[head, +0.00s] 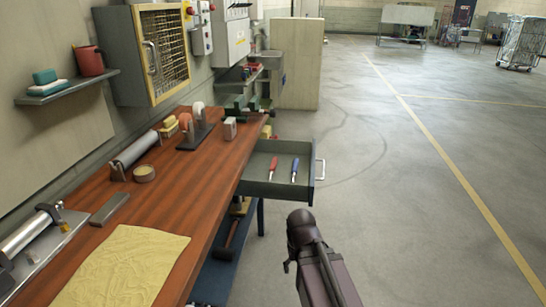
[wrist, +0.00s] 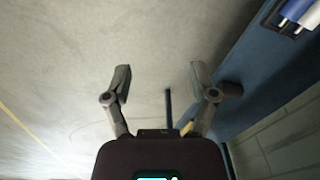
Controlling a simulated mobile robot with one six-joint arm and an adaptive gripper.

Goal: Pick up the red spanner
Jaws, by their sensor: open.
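A small tool with a red handle (head: 273,168) lies in the open grey drawer (head: 313,184) under the bench top. It looks more like a screwdriver than a spanner, but it is too small to be sure. A blue-handled tool (head: 295,169) lies to its right in the same drawer. My gripper (wrist: 160,80) is open and empty in the wrist view, its two fingers spread above bare floor. In the head view my arm is at the bottom, nearer than the drawer and apart from it. The red-handled tool does not show in the wrist view.
The wooden bench (head: 205,190) runs along the left, with a yellow cloth (head: 125,268) and several tools on it. A hammer (head: 238,228) is on the blue lower shelf (head: 217,275). The floor (head: 395,210) on the right is clear.

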